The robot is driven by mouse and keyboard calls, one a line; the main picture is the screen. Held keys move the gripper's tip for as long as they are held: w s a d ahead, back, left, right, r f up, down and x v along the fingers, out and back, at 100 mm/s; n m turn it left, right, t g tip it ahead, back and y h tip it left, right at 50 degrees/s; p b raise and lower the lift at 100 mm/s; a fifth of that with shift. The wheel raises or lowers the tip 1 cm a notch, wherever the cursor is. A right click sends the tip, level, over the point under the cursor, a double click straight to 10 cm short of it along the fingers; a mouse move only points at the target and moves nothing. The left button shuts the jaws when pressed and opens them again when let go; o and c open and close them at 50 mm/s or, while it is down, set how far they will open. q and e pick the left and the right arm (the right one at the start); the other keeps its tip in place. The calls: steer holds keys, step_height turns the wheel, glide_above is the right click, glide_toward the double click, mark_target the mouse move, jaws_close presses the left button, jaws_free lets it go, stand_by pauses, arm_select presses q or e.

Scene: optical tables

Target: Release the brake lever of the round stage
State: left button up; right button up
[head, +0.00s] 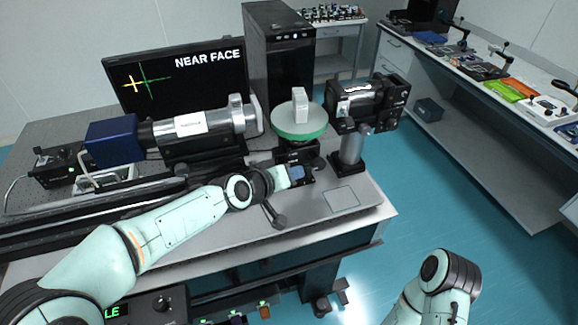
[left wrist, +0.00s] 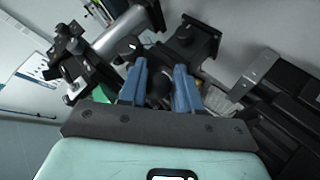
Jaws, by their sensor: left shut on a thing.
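The round stage (head: 300,135) has a pale green top on a dark base, with a small white block (head: 299,105) standing on it. My left gripper (head: 299,174) is at the front of this base, low and close to the table. In the left wrist view, the blue fingers of my left gripper (left wrist: 160,82) stand either side of a dark rounded piece (left wrist: 158,92), which I take to be the brake lever. The gripper is shut on it. In the head view the fingers and wrist largely hide the lever, so its angle is unclear. My right gripper is out of view.
A silver cylinder with a blue end (head: 112,142) lies left of the stage. A black cylindrical unit on a post (head: 352,150) stands close on the right. A monitor (head: 180,77) reads "NEAR FACE". The front right table corner, with an outlined square (head: 341,199), is clear.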

arm_select(q)
steer(key=shift+w+r+n+g+p, duration=0.2)
steer(key=shift+r+n+g+p, duration=0.2)
steer(key=shift+r+p, duration=0.25)
steer(key=shift+w+r+n+g+p, duration=0.25)
steer(key=shift+r+g+p, duration=0.25)
steer(key=shift+p, duration=0.25)
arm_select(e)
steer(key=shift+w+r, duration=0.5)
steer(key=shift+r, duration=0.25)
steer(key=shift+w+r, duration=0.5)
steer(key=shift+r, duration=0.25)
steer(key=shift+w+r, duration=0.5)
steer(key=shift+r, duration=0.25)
arm_select(q)
steer(key=o, duration=0.9)
steer(key=shift+o, duration=0.3)
steer(key=shift+f, duration=0.1)
steer(key=shift+a+f, duration=0.1)
steer(key=shift+f, duration=0.05)
steer(key=shift+s, duration=0.15)
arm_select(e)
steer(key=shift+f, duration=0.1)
